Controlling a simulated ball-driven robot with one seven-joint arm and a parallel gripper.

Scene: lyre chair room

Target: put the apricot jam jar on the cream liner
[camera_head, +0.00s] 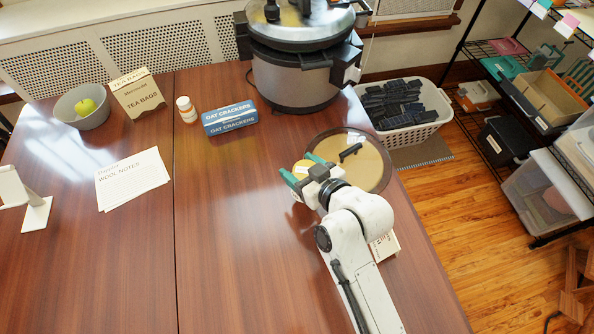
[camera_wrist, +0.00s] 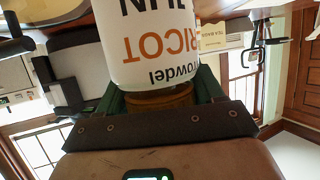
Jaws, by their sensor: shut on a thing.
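My gripper (camera_head: 300,177) is shut on the apricot jam jar, with its green fingers on either side. The jar's yellowish lid (camera_head: 303,167) shows between the fingers in the head view. In the wrist view the jar (camera_wrist: 152,45) fills the top middle, its white label reading "RICOT" upside down. A round, dark-rimmed tray (camera_head: 385,172) with a tan-cream inside lies just right of and behind my gripper; a small dark bar (camera_head: 351,152) is on it. I cannot tell for sure whether that inside is the cream liner. The jar's exact height above the table is unclear.
A large cooker (camera_head: 290,80) stands behind. A blue cracker box (camera_head: 230,118), a white bottle (camera_head: 186,109), a tea bag box (camera_head: 138,93), a bowl (camera_head: 92,116) and papers (camera_head: 131,180) are to the left. A printed white item (camera_head: 386,246) lies partly under my arm. The table's middle is clear.

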